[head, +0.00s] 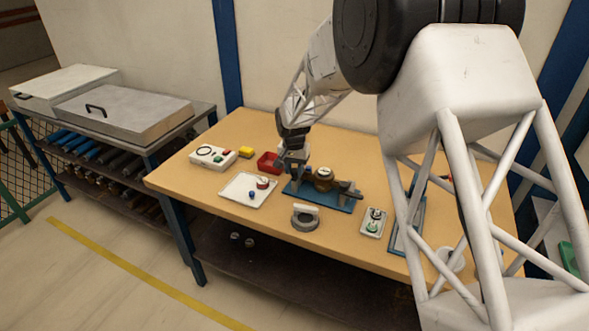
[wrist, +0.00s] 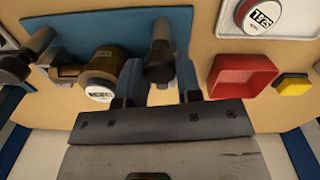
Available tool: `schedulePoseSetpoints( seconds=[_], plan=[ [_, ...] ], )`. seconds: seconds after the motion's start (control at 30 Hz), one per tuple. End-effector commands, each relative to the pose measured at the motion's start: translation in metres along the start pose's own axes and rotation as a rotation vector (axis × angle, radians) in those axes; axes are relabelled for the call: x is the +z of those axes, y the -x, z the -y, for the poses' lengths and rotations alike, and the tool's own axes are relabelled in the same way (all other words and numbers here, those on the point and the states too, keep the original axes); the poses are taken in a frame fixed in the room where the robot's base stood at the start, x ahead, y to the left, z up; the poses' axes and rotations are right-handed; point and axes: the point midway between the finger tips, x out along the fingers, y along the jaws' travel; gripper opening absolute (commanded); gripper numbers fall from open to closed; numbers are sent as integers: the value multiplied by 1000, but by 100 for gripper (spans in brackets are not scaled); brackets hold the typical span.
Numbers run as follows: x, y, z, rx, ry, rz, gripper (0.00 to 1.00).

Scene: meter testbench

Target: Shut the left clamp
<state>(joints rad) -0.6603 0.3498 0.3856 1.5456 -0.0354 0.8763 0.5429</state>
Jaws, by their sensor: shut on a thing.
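The test stand has a blue base (head: 330,200), which also shows in the wrist view (wrist: 195,25). A brass-brown meter (head: 323,180) with a white face sits in its middle; in the wrist view the meter (wrist: 103,68) is left of my gripper. The left clamp (wrist: 160,58) has a dark, thick handle that stands between my fingers. My gripper (head: 293,160) is at the stand's left end, shut on that handle, with a finger on each side in the wrist view (wrist: 160,88). The right clamp (head: 350,189) is at the other end. My fingers partly hide the left clamp's base.
Left of the stand are a red bin (head: 266,167), a yellow block (head: 246,152), a white box with buttons (head: 204,160) and a white tray (head: 234,196) holding a red-ringed meter (head: 263,182). A grey ring-shaped thing (head: 305,222) and a small button box (head: 373,229) stand in front.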

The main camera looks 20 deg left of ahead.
Motion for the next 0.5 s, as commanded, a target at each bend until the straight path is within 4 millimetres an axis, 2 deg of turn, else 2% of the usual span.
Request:
schedulePoseSetpoints(
  seconds=[0.1, 0.13, 0.3, 0.5],
  plan=[
    [0, 1, 0, -1, 0, -2, 9],
    [0, 1, 0, -1, 0, -2, 34],
    [0, 1, 0, -1, 1, -1, 58],
    [0, 0, 0, 0, 1, 0, 58]
  ],
)
